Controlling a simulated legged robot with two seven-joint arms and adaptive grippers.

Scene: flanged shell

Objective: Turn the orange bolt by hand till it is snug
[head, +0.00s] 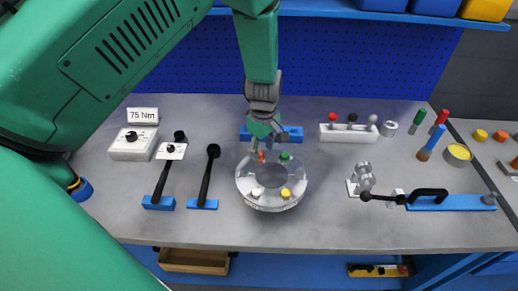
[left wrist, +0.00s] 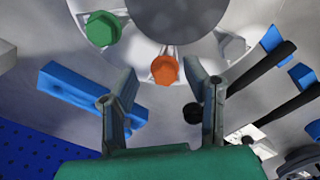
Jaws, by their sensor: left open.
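The orange bolt (head: 261,156) sits on the rim of the round silver flanged shell (head: 270,201) on the bench. In the left wrist view the orange hex head (left wrist: 164,70) lies just ahead of the fingertips. My left gripper (head: 262,128) comes down from above at the shell's far side. A green bolt (head: 284,157), a yellow bolt (head: 286,192) and a white bolt (head: 257,191) also sit on the flange. My right gripper is not in view.
A white rack (head: 348,132) and a clamp-like grey part (head: 361,180) stand to the right. The bench front is clear.

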